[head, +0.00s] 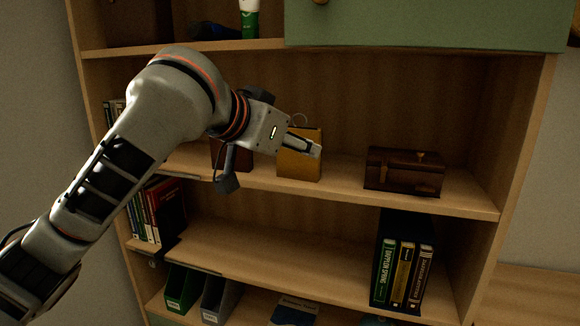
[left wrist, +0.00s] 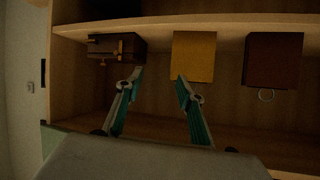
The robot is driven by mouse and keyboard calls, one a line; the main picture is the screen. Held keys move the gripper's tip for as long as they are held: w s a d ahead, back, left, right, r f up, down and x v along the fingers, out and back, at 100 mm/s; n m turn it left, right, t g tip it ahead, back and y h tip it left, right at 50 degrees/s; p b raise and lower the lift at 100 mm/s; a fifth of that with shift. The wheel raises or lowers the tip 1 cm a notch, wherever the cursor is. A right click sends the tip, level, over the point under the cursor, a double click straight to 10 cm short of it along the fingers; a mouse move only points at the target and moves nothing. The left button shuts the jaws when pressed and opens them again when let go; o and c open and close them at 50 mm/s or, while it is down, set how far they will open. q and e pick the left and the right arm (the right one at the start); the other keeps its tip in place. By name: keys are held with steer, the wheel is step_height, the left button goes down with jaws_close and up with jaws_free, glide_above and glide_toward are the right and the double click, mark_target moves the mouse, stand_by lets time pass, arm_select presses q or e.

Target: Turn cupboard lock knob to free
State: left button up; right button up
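A green cupboard door (head: 430,22) fills the top of the head view, with a small round brownish knob (head: 320,2) cut off by the top edge. I cannot tell if this is the lock knob. My left gripper (head: 312,150) is well below the door, in front of the middle shelf and by a yellow bag. In the left wrist view its two fingers (left wrist: 158,82) are spread apart with nothing between them. That view looks upside down and shows no knob. My right gripper is in neither view.
The yellow bag (head: 300,165), a brown chest (head: 404,172) and a dark red item (left wrist: 273,60) stand on the middle shelf (head: 340,188). Books (head: 403,265) stand on the shelf below. A green-labelled bottle (head: 249,20) stands left of the door.

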arm_select(q)
steer(key=shift+w+a+f, duration=0.15)
steer(key=shift+f, duration=0.65)
steer(key=shift+w+a+f, duration=0.15)
steer(key=shift+f, duration=0.6)
steer(key=shift+w+a+f, duration=0.15)
steer(key=shift+f, duration=0.65)
steer(key=s+a+f+n, duration=0.1)
steer(key=a+f+n, duration=0.15)
steer(key=f, duration=1.45)
steer(key=a+f+n, duration=0.2)
steer(key=a+f, duration=0.2)
steer(key=f, duration=1.3)
steer(key=s+a+f+y, duration=0.1)
steer(key=s+a+f, duration=0.3)
steer(key=s+f, duration=0.4)
steer(key=s+a+f+y, duration=0.2)
steer(key=s+a+f, duration=0.3)
steer(key=s+f, duration=0.4)
steer(key=s+a+f+y, duration=0.1)
steer(key=s+a+f, duration=0.3)
steer(key=s+f, duration=0.4)
steer(key=shift+s+a+f+m+y, duration=0.3)
steer(key=shift+s+a+f+m, duration=0.05)
steer(key=shift+s, duration=0.3)
